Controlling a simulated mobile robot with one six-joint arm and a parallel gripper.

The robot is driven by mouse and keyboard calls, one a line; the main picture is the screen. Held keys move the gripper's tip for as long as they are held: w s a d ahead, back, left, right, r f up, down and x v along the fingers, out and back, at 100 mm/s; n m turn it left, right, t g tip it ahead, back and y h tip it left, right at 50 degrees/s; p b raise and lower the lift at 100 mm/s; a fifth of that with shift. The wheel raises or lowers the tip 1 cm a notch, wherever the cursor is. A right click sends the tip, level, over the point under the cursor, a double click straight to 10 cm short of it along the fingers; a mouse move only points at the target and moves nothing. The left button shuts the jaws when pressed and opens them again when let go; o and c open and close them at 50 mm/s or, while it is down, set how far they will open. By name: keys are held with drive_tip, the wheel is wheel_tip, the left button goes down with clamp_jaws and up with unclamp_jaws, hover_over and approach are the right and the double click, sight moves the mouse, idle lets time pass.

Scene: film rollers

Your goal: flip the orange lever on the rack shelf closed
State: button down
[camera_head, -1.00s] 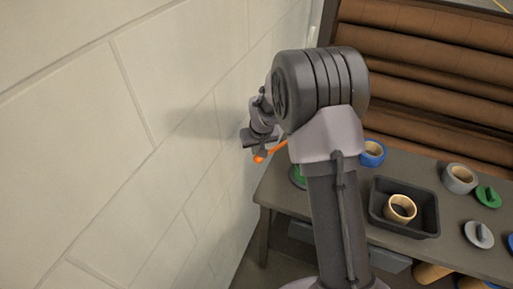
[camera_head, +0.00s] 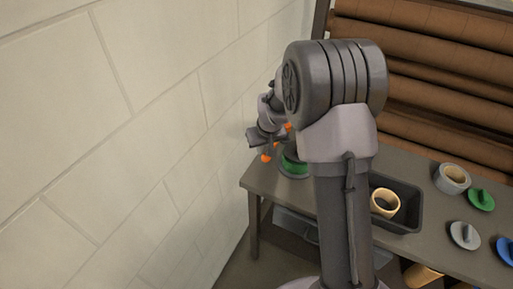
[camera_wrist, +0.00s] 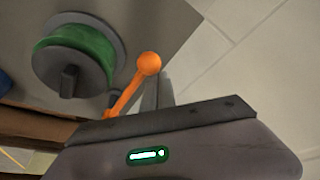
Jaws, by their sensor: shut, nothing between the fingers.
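The orange lever shows in the wrist view (camera_wrist: 128,92) as a slanted bar with a round ball end, beside the table's edge. In the head view its ball (camera_head: 266,158) hangs just below my gripper (camera_head: 262,146), and most of its bar is hidden behind my arm. My gripper is shut and empty. In the wrist view its fingers (camera_wrist: 158,88) stand close to the right of the lever's bar and ball; I cannot tell whether they touch it.
A green roll with a grey knob (camera_wrist: 75,57) sits close left of the lever. The table (camera_head: 262,178) also holds a black tray (camera_head: 408,218) with a tan roll (camera_head: 385,202). A pale block wall (camera_head: 150,120) rises at left. Brown rollers (camera_head: 430,70) stand behind.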

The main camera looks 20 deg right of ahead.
drive_tip(key=shift+s+d+f+b, duration=0.1)
drive_tip(key=shift+s+d+b, duration=0.55)
drive_tip(key=shift+s+d, duration=0.45)
drive_tip(key=shift+d, duration=0.1)
drive_tip(key=shift+s+f, duration=0.15)
drive_tip(key=shift+s, duration=0.05)
